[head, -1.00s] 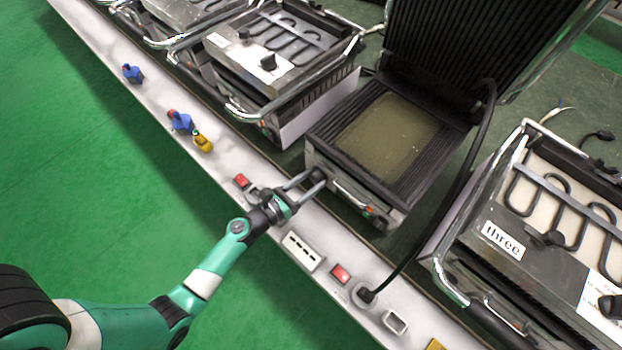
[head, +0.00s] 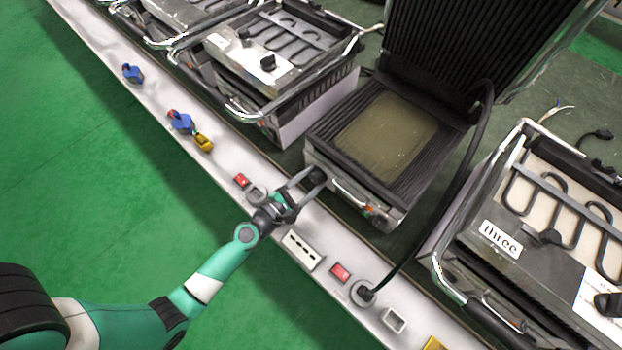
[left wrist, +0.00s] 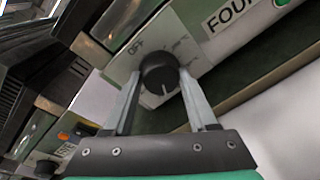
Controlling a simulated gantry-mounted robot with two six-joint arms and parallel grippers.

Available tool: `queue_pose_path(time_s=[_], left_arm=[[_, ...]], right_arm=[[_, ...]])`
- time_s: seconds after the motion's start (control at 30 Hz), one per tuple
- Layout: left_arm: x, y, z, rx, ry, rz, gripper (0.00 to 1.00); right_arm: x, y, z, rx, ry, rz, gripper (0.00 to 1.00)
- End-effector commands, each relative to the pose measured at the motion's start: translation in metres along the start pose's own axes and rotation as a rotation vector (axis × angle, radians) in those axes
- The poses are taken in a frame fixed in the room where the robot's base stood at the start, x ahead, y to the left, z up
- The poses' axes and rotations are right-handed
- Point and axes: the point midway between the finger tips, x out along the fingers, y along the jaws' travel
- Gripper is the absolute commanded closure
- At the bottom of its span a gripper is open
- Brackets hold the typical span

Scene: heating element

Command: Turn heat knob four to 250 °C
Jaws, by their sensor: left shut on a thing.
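The dark round heat knob four (left wrist: 158,74) is on a metal front panel beside a "FOUR" label (left wrist: 232,14). A white pointer line on it points down in the left wrist view. An "OFF" mark is to its upper left; other scale marks are too blurred to read. My left gripper (left wrist: 160,80) is shut on the knob, one finger on each side. In the head view my left gripper (head: 305,183) reaches the front left corner of the open grill (head: 335,165), where the knob (head: 317,174) shows dark between the fingers. My right gripper is not in view.
A white ledge (head: 225,160) runs in front of the grills, with red switches (head: 340,272), sockets and blue (head: 181,122) and yellow plugs (head: 203,142). A black cable (head: 450,205) hangs beside the open grill. Grill three (head: 500,238) is at the right.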

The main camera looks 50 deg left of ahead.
Motion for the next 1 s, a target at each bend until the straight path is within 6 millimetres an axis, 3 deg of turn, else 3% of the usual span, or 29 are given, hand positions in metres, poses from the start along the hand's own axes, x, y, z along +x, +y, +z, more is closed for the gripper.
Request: queue_pose_path(time_s=[0.7, 0.73, 0.9, 1.0], left_arm=[[-0.0002, -0.0007, -0.0003, 0.089, 0.009, 0.008, 0.98], [-0.0002, -0.0007, -0.0004, 0.089, 0.009, 0.008, 0.40], [-0.0002, -0.0005, -0.0003, 0.089, 0.009, 0.008, 0.12], [-0.0001, -0.0004, -0.0002, 0.089, 0.008, 0.008, 0.12]], right_arm=[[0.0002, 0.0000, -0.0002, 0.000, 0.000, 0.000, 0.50], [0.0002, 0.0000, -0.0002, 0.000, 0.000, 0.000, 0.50], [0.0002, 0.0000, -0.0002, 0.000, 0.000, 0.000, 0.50], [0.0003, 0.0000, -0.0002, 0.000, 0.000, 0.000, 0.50]])
